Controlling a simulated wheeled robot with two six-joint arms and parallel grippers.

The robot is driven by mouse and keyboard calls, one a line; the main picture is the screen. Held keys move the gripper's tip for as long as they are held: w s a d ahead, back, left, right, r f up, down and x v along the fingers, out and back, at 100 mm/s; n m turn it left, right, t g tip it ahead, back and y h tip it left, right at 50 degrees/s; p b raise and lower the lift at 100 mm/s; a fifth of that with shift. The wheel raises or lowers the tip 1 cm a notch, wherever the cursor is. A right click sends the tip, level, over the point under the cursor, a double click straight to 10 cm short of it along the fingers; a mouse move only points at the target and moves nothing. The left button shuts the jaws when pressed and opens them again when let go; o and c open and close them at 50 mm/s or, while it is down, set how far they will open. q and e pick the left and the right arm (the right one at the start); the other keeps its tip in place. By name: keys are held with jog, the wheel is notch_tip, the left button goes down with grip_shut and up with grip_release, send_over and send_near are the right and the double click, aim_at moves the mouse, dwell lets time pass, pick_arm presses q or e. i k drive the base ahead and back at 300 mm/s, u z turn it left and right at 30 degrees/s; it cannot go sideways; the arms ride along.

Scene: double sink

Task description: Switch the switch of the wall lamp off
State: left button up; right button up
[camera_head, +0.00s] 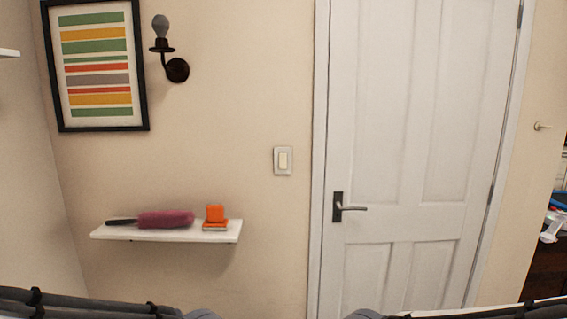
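The wall lamp (168,50) is a dark sconce with a bare grey bulb, mounted on the beige wall right of a framed picture. The bulb shows no glow. The wall switch (283,160) is a cream rocker in a pale plate, on the wall just left of the door frame. Whether its rocker is tipped up or down is too small to tell. Parts of my two arms show at the bottom left and bottom right edges. Neither gripper is in view.
A white shelf (166,234) below the lamp holds a purple duster (166,219) and an orange object (215,215). A closed white door (415,120) with a dark-plated handle (340,207) stands right of the switch. The wall around the switch is clear.

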aim_at(282, 157)
jog(key=i, duration=0.85)
jog(key=z, duration=0.55)
